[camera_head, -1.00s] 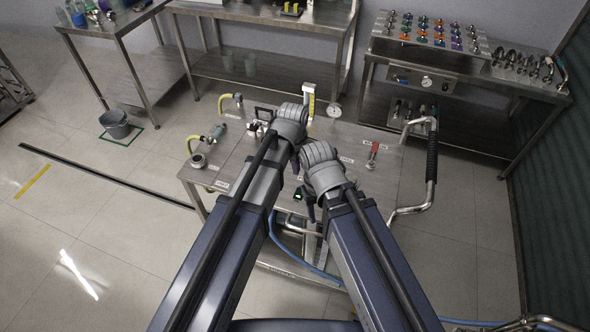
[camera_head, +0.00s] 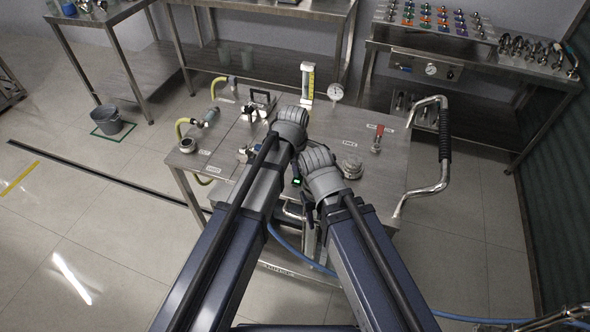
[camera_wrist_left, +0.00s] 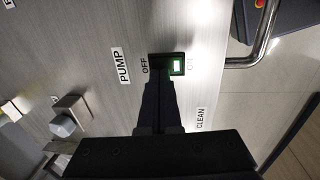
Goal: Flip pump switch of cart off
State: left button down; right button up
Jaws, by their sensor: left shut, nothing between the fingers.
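The pump switch (camera_wrist_left: 168,66) is a small dark rocker on the cart's metal panel, beside the PUMP label (camera_wrist_left: 121,66). Its half on the ON side glows green; OFF is printed on its other side. In the head view its green light (camera_head: 297,181) shows between my wrists. The cart (camera_head: 385,165) stands in front of me. My left gripper (camera_wrist_left: 160,88) is shut and empty, its fingertips at the switch's near edge; contact cannot be told. My right arm's wrist is beside the left one in the head view; its fingers are mostly hidden.
Benches line the back.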

dwell(0.3)
pick_arm(q)
jog(key=shift+w+d, duration=0.15)
jog(key=shift+d, duration=0.2)
jog(key=shift+w+d+f, duration=0.1)
jog(key=shift+d+f, duration=0.05)
jog(key=shift+d, duration=0.05)
jog(key=shift+a, duration=0.15)
jog(key=shift+d, duration=0.2)
jog(key=shift+s+a, duration=0.35)
jog(key=shift+s, duration=0.05)
jog(key=shift+s+a+r, duration=0.2)
jog(key=shift+s+a, duration=0.15)
jog(key=shift+s, duration=0.2)
pick_arm(e)
jog(key=shift+a, duration=0.35)
jog(key=shift+r, duration=0.15)
